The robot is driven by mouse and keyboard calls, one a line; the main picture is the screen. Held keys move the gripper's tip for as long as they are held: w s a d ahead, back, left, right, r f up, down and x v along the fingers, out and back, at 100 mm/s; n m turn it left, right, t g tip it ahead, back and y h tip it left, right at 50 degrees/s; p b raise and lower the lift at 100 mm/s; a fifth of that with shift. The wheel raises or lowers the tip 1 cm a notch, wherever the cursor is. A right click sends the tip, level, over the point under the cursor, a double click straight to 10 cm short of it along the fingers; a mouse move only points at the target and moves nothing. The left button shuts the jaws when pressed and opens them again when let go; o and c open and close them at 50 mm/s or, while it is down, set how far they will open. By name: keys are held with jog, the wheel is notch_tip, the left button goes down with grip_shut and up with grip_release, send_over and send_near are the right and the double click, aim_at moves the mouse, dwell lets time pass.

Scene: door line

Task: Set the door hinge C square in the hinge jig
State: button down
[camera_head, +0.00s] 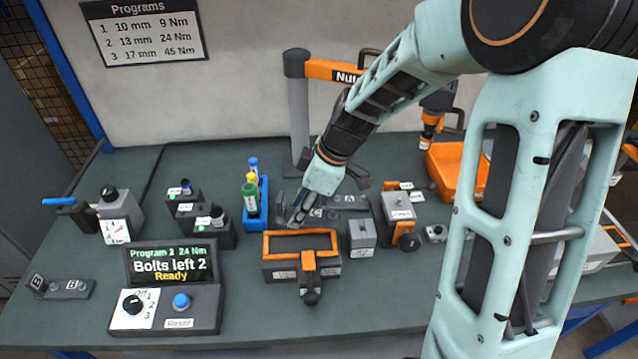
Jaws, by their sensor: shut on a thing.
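My gripper (298,212) points down just behind the orange-framed box. It is shut on a small grey metal piece (296,220), which looks like a door hinge. The fingers hide part of it, and I cannot read a letter on it. The box, which looks like the hinge jig (302,268), is dark with an orange rim and an orange clamp with a black knob at its front. The held piece is at the jig's back edge in the picture; I cannot tell whether they touch. A hinge marked B (62,287) lies at the far left.
Dark plates with white labels (348,202) lie right of my gripper. A blue holder with bottles (254,205) stands close on the left. A grey block (362,236) and a grey unit with a black knob (398,212) stand right. The display console (168,285) is front left.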

jog(key=s+a+n, duration=0.2)
jog(key=b, duration=0.2)
send_over(287, 246)
jog(key=d, duration=0.1)
jog(key=shift+g, duration=0.4)
jog(key=shift+w+d+f, duration=0.15)
jog(key=shift+f, duration=1.85)
jog(key=shift+f+b, duration=0.8)
jog(key=shift+b, duration=0.4)
jog(key=shift+s+f, duration=0.2)
jog(key=c, duration=1.2)
grip_release()
jog(key=shift+r, duration=0.1)
jog(key=shift+w+r+p, duration=0.1)
jog(key=shift+r+p, duration=2.1)
jog(key=shift+r, duration=1.3)
